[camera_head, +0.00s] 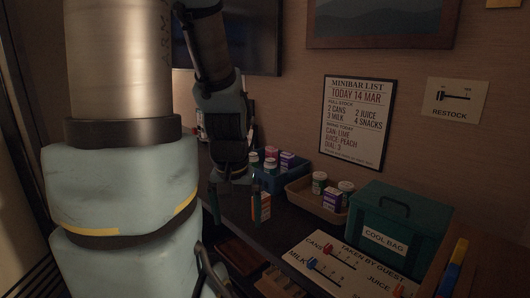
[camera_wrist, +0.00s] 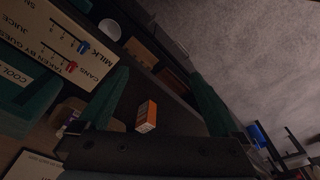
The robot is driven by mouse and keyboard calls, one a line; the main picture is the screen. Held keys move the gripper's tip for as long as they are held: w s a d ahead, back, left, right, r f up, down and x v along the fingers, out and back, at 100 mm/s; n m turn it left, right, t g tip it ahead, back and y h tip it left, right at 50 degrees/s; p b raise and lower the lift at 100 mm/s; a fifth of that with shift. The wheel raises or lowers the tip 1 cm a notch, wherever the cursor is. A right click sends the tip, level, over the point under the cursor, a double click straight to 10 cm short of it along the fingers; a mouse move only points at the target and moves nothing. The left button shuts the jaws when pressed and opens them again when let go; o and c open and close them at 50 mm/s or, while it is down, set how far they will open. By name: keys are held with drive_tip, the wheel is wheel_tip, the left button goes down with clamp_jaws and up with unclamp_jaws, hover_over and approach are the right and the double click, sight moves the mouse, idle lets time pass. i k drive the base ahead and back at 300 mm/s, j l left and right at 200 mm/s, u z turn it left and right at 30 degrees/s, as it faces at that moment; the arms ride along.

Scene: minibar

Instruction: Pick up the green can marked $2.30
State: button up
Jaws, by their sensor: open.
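No $2.30 mark is readable in either view. A green round container with a pale top (camera_head: 319,183) stands in the brown tray (camera_head: 299,193), beside a second pale-topped one (camera_head: 345,190). Another greenish container (camera_head: 270,166) stands in the blue crate (camera_head: 292,178). I cannot tell which of these is the can. My gripper (camera_head: 237,203) is open and empty, pointing down over the dark counter, left of the tray and in front of the crate. In the wrist view its fingers (camera_wrist: 160,85) are spread wide, with an orange carton (camera_wrist: 146,117) showing between them.
The orange carton (camera_head: 262,208) stands on the counter close to my right finger. Purple cartons (camera_head: 287,160) are in the crate and tray. A green cool bag (camera_head: 396,225) stands right of the tray. A board with sliders (camera_head: 345,262) lies in front.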

sight(253, 157)
drive_tip(key=i+j+z, duration=0.1)
drive_tip(key=z, duration=0.25)
drive_tip(key=i+j+z, duration=0.1)
drive_tip(key=j+z, duration=0.3)
drive_tip(key=i+j+z, duration=0.15)
drive_tip(key=j, duration=0.45)
drive_tip(key=i+j+z, duration=0.15)
drive_tip(key=j, duration=0.45)
drive_tip(key=j+z, duration=0.15)
drive_tip(key=j, duration=1.05)
drive_tip(key=i+j, duration=0.15)
drive_tip(key=j, duration=0.45)
drive_tip(key=i+j, duration=0.35)
drive_tip(key=j, duration=0.1)
